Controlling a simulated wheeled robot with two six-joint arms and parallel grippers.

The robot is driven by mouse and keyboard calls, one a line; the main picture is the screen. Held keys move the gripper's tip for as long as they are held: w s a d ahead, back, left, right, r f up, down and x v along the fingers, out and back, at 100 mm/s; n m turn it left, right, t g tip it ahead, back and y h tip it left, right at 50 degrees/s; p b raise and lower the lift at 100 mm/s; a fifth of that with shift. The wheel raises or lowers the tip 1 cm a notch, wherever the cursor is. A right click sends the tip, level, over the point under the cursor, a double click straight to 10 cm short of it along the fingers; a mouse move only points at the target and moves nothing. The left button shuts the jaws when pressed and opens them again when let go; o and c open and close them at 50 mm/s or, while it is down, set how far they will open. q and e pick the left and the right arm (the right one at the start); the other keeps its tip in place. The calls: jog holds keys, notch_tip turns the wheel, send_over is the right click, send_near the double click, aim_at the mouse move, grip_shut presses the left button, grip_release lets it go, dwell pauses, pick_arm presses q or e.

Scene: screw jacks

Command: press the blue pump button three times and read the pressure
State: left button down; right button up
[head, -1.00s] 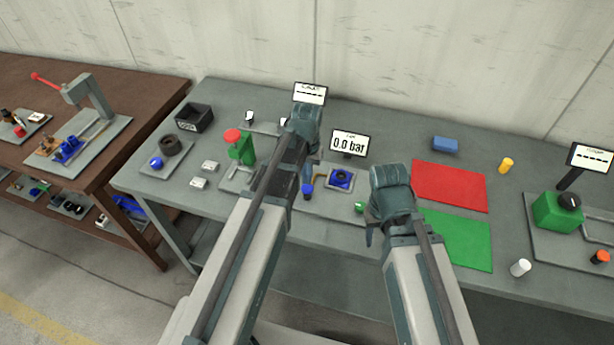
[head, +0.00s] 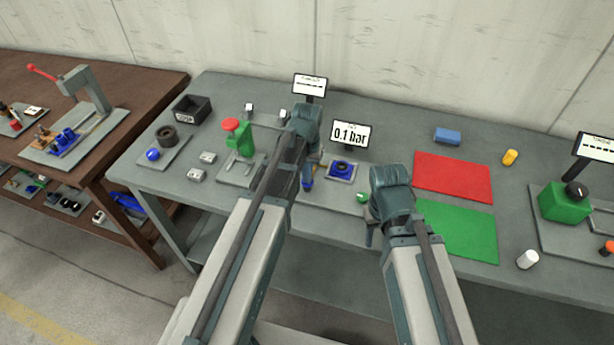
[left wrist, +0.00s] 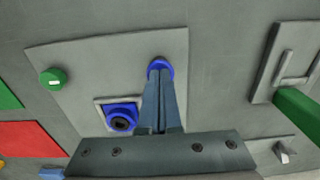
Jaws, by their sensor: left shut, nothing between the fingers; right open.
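The blue pump button (left wrist: 160,66) is a round cap on a grey plate. In the head view the button (head: 307,184) is partly covered by my left gripper (head: 309,172). My left gripper (left wrist: 161,78) is shut and empty, its tips on the button's cap and hiding part of it. The pressure display (head: 351,133) stands behind the plate and reads 0.1 bar. A blue square block with a dark round centre (left wrist: 122,118) sits on the same plate beside the button. My right gripper (head: 371,236) is open, in front of the table's edge, its fingers mostly hidden.
A green knob (left wrist: 53,78) is on the same plate. A green post with a red cap (head: 238,137) stands to the left. Red (head: 453,176) and green (head: 457,230) mats lie to the right. A green box with a black knob (head: 566,201) is at far right.

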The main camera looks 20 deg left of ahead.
pick_arm(q)
jog(key=shift+s+d+f, duration=0.1)
jog(key=shift+s+f, duration=0.15)
jog(key=shift+f, duration=0.2)
pick_arm(e)
jog(key=shift+w+f, duration=0.2)
jog(key=shift+f, duration=0.2)
pick_arm(q)
jog(key=shift+r, duration=0.15)
pick_arm(e)
jog(key=shift+r, duration=0.1)
pick_arm(q)
jog(key=shift+r+p, duration=0.8)
jog(key=shift+p, duration=0.25)
notch_tip(320, 180, up, 13)
jog(key=p, duration=1.2)
jog(key=shift+w+f+p, duration=0.2)
jog(key=shift+w+p, duration=0.05)
jog(key=shift+p, duration=0.1)
pick_arm(e)
notch_tip(320, 180, up, 14)
jog(key=shift+w+r, duration=0.15)
jog(key=shift+r, duration=0.05)
jog(key=shift+a, duration=0.1)
